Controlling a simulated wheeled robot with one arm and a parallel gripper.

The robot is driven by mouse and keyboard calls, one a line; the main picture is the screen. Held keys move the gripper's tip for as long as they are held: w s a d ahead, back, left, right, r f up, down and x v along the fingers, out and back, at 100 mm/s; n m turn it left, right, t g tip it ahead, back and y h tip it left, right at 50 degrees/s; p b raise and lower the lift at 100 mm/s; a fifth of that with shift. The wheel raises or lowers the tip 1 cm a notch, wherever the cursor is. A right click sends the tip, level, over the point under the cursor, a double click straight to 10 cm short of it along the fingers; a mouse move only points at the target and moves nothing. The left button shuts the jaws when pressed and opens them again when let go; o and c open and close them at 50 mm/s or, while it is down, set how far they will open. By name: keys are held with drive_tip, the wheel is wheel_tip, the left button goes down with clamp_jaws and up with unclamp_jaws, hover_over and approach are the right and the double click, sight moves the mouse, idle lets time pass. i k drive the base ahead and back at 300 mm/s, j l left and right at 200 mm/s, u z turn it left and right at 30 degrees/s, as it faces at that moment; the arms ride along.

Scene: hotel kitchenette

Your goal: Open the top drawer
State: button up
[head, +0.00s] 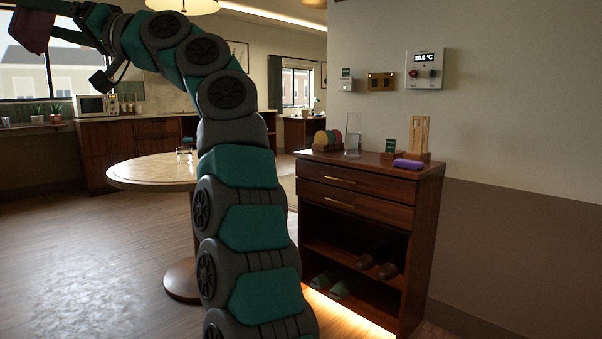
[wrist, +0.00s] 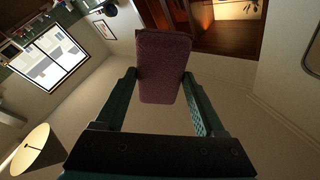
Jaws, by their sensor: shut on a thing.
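The top drawer (head: 378,186) is in the dark wooden cabinet right of centre in the head view. Its front looks flush with the cabinet, so it is closed. Its thin brass handle (head: 341,181) shows in full. My gripper (wrist: 160,76) is raised at the top left of the head view, far from the drawer. It is shut on a maroon cloth-like block (wrist: 163,52), held between both fingers.
A second drawer (head: 376,206) lies below, with open shelves of slippers (head: 388,271) under it. A purple item (head: 408,164), a wooden stand (head: 419,136) and a clear holder (head: 353,136) stand on top. A round table (head: 130,175) is left, partly behind my arm. The left floor is clear.

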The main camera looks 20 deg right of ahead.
sight(404, 191)
drive_tip(key=z, duration=0.85)
drive_tip(key=i, duration=0.1)
